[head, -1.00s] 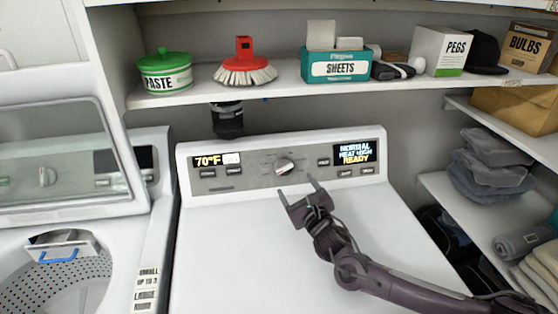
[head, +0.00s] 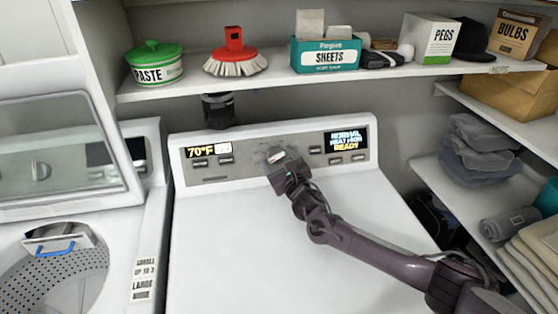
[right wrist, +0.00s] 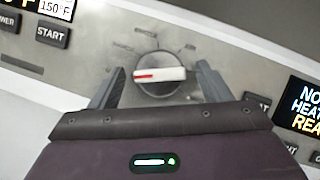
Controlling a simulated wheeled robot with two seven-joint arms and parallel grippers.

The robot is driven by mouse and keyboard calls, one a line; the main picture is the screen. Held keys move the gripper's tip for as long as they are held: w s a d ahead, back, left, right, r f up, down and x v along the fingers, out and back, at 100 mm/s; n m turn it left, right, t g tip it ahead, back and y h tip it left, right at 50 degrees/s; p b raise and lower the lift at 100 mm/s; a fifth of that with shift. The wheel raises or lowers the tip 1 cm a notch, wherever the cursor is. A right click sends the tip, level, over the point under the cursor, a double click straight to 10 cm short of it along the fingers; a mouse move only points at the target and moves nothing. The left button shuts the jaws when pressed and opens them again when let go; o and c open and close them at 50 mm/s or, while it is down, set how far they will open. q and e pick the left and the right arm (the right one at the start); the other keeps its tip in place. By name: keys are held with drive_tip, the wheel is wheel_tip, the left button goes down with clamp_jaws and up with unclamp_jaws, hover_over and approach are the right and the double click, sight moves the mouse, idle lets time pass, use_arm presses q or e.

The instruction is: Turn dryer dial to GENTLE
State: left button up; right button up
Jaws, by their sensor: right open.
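The dryer dial (right wrist: 160,77) is a round grey knob with a white bar handle and a red mark at its left end. In the right wrist view its bar lies nearly level. My right gripper (right wrist: 162,82) is open, with one finger on each side of the dial. Whether a finger touches it, I cannot tell. In the head view my right gripper (head: 277,157) covers much of the dial on the dryer panel (head: 245,142). The dryer display (head: 346,139) reads NORMAL, a heat line and READY. The dial's printed labels are too small to read. My left gripper is out of view.
Buttons, including START (right wrist: 51,34), flank the dial. A shelf (head: 290,82) above the dryer holds a paste tin (head: 154,66), a red brush (head: 236,55) and a sheets box (head: 326,55). A washer (head: 60,190) with a raised lid stands at left. The dryer top (head: 230,250) is clear.

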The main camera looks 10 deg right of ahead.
drive_tip(key=shift+c, duration=0.4)
drive_tip(key=c, duration=0.9)
drive_tip(key=shift+o, duration=0.2)
drive_tip(key=shift+f, duration=0.1)
